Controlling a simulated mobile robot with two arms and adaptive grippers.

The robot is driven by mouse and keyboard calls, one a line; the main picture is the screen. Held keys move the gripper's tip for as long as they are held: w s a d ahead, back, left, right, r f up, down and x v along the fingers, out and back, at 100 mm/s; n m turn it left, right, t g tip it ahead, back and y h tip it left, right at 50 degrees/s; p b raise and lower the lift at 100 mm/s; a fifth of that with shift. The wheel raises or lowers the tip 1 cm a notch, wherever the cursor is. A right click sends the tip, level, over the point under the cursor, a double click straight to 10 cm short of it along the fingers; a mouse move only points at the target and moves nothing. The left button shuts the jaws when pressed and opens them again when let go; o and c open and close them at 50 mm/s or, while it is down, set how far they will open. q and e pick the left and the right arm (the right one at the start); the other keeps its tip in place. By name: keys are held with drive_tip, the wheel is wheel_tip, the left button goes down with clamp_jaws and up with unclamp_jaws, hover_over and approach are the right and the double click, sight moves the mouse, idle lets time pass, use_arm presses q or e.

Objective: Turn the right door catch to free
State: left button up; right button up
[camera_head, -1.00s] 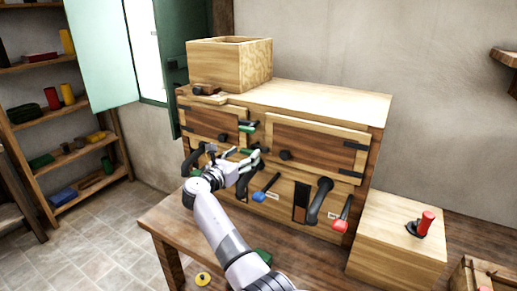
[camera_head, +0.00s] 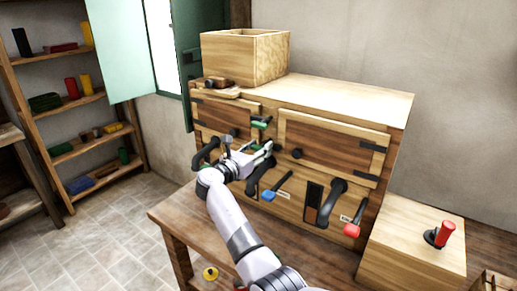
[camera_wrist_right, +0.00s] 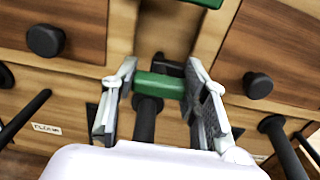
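The cabinet (camera_head: 330,110) has two small doors, the right door (camera_head: 325,147) and the left door (camera_head: 222,118), both shut. Two green-handled catches sit between them. The upper catch (camera_head: 260,124) shows its green end at the top of the right wrist view (camera_wrist_right: 207,3). The lower catch's green crossbar (camera_wrist_right: 158,86) on a dark stem lies between my right gripper's fingers (camera_wrist_right: 161,78). The fingers stand apart on both sides, with a gap at least on the right. In the head view my right gripper (camera_head: 262,152) hides this catch. My left gripper is out of view.
Below are a blue-tipped lever (camera_head: 268,195), a black curved handle (camera_head: 332,200) and a red-tipped lever (camera_head: 352,230). An open wooden box (camera_head: 243,58) stands on top. A block with a red lever (camera_head: 446,233) is at right. Dark round knobs (camera_wrist_right: 258,85) flank the gripper.

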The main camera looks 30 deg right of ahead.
drive_tip(key=c, duration=0.5)
drive_tip(key=shift+c, duration=0.3)
drive_tip(key=m+b, duration=0.2)
drive_tip(key=m, duration=0.1)
drive_tip(key=shift+f+m+b, duration=0.15)
drive_tip(key=shift+m+b, duration=0.2)
drive_tip(key=shift+m, duration=0.05)
drive_tip(key=m+b, duration=0.2)
drive_tip(key=m, duration=0.1)
drive_tip(key=shift+s+m+b, duration=0.1)
drive_tip(key=shift+m+b, duration=0.2)
drive_tip(key=m+b, duration=0.2)
drive_tip(key=m, duration=0.1)
drive_tip(key=shift+f+b, duration=0.1)
drive_tip(key=shift+b, duration=0.3)
drive_tip(key=shift+m+b, duration=1.15)
drive_tip(key=shift+m, duration=0.55)
